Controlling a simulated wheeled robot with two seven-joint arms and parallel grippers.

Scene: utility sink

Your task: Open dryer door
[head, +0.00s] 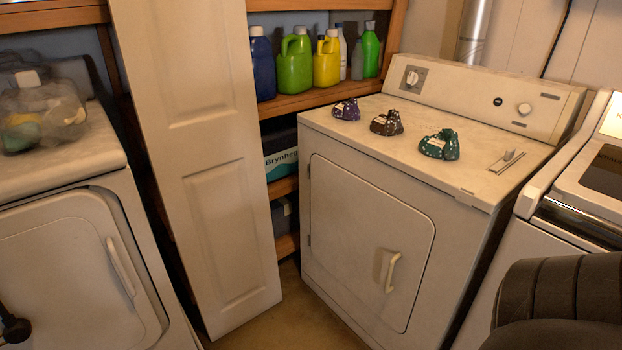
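A white dryer (331,254) stands right of centre, its front turned partly to the left. Its front door (362,225) is shut flush with the body. A pale upright handle (391,272) is on the right part of that door, and hinges show along the left edge. A second white front-loading machine (75,255) is cut off at the left, its door also shut. No gripper can be made out in view. A dark rounded part at the lower right appears to be my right arm, with its gripper out of frame.
A tall white panel door (205,150) stands between the machines. Three small patterned bags (439,145) lie on the dryer top. Wooden shelves (290,103) behind hold several bottles. Another machine (580,200) stands close at the right. A small dark object (14,328) shows at the left edge.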

